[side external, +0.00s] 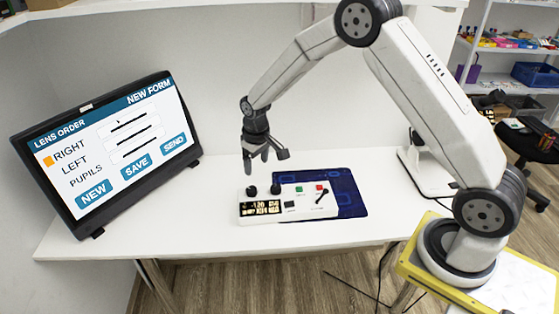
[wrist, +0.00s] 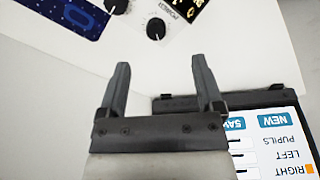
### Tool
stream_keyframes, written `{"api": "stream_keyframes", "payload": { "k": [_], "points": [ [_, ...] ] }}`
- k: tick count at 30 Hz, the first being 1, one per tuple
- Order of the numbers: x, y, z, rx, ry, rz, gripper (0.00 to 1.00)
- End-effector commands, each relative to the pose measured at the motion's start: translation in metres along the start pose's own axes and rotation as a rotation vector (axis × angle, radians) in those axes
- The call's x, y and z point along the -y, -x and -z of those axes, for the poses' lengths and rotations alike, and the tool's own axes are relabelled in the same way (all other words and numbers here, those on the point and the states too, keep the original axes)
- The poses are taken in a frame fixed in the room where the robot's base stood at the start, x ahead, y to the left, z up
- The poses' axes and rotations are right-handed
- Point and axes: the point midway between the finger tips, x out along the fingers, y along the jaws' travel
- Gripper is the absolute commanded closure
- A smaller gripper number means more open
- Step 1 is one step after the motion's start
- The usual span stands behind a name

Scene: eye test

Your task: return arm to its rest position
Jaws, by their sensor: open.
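My arm reaches from the yellow-edged base at the right, over the white table, in the side external view. My gripper (side external: 263,163) points down above the table, a little above and behind the white control box (side external: 300,209). In the wrist view my gripper (wrist: 160,66) has its two dark fingers spread apart, with nothing between them. The control box has two black knobs, a lit display, and small green and red buttons; part of it shows at the top of the wrist view (wrist: 187,28).
A monitor (side external: 110,150) with a lens order form stands on the table (side external: 180,225) at the left. A blue mat (side external: 350,192) lies partly under the control box. A white stand (side external: 428,175) is at the table's right. Shelves and a dark chair are behind at the right.

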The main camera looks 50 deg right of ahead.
Motion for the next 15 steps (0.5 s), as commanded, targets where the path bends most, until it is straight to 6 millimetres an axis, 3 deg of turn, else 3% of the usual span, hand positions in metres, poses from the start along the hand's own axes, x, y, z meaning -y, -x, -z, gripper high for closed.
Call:
{"api": "stream_keyframes", "payload": {
  "k": [3,15],
  "points": [
    [0.005,0.021,-0.02,-0.024,-0.005,-0.001,0.15],
    [0.02,0.07,-0.101,-0.095,-0.024,-0.001,0.15]
  ]
}}
